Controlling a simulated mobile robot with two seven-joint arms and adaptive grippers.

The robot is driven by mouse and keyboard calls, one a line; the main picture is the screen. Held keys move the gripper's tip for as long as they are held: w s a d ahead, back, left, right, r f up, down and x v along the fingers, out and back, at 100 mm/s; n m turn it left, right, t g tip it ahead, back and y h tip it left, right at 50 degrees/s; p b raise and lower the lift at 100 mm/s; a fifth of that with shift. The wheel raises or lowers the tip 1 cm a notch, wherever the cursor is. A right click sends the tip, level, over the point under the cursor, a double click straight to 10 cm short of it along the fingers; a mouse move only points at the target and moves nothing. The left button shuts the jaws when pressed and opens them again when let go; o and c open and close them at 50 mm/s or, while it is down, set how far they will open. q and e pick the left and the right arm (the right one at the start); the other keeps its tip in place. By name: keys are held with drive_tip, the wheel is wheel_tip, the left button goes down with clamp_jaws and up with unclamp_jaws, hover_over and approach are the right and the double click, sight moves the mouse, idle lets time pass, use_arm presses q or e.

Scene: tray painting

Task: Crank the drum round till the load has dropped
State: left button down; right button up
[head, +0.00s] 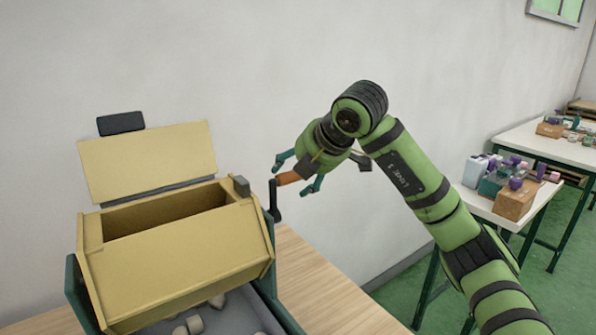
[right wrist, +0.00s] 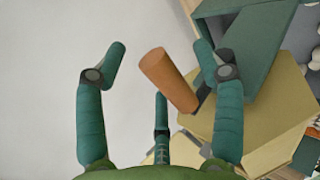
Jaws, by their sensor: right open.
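The yellow drum (head: 185,262) sits in a dark green frame on the table, its opening facing up and its flat lid (head: 150,160) standing open behind it. The crank's orange handle (head: 288,179) sticks out on the drum's right side from a dark crank arm (head: 274,202). My right gripper (head: 296,176) is open at the handle. In the right wrist view, the orange handle (right wrist: 168,80) stands between the spread teal fingers, with gaps to both sides. A few pale pieces (head: 195,323) lie in the grey tray (head: 245,315) below the drum. The drum's inside bottom is hidden. My left gripper is out of view.
The wooden table (head: 315,290) is bare to the right of the drum. A plain wall (head: 260,60) stands behind. Farther right, a white table (head: 480,203) carries boxes and bottles (head: 514,201), and another table (head: 560,148) stands behind it.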

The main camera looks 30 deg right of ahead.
drive_tip(key=p+v, duration=0.1)
drive_tip(key=v, duration=0.7)
drive_tip(key=shift+p, duration=0.3)
idle(0.6)
